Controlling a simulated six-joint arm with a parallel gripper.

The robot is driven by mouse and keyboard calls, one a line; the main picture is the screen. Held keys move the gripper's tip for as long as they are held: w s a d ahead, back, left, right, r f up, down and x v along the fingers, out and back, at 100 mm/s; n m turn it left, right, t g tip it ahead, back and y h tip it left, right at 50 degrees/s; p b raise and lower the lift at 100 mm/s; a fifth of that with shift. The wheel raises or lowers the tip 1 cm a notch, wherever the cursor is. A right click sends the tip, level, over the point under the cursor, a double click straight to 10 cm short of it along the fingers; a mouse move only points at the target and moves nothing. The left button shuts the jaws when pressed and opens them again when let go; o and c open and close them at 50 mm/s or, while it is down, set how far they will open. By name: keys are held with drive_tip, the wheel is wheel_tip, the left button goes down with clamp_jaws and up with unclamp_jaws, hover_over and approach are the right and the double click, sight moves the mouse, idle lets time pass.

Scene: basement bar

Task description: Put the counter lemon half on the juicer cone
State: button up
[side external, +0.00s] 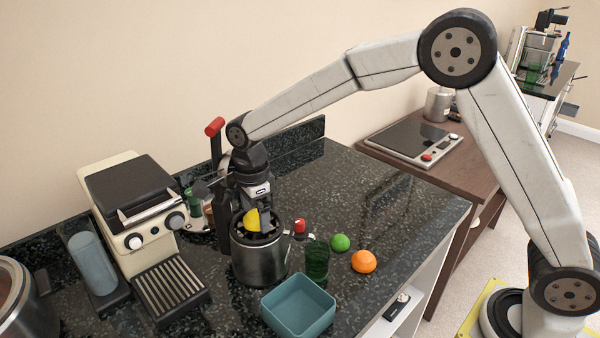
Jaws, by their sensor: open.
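The juicer (261,264) is a dark metallic cylinder on the counter, with an open top. The yellow lemon half (251,219) shows at the juicer's top, between and partly behind my fingers. My gripper (256,226) points down over the juicer mouth and is open, with its fingertips at the rim. The cone is hidden by the gripper and lemon half, so I cannot tell whether the lemon touches it.
A teal square bowl (299,305), a dark green glass (317,262), a lime (340,242) and an orange (363,261) stand to the right. A cream grill machine (133,205) is at left. A red-handled lever (215,128) rises behind my gripper.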

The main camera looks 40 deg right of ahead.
sight(255, 211)
wheel_tip(255, 211, up, 12)
idle(0.6)
drive_tip(key=shift+f, duration=0.1)
idle(0.4)
drive_tip(key=s+d+f+n+t, duration=0.1)
drive_tip(key=s+d+f+n, duration=0.6)
drive_tip(key=s+n, duration=0.3)
drive_tip(key=s+d+f+n+t, duration=0.1)
drive_tip(key=s+d+f+n, duration=0.6)
drive_tip(key=s+n, duration=0.3)
drive_tip(key=shift+f+t, duration=0.2)
drive_tip(key=shift+t, duration=0.1)
drive_tip(key=shift+w, duration=0.1)
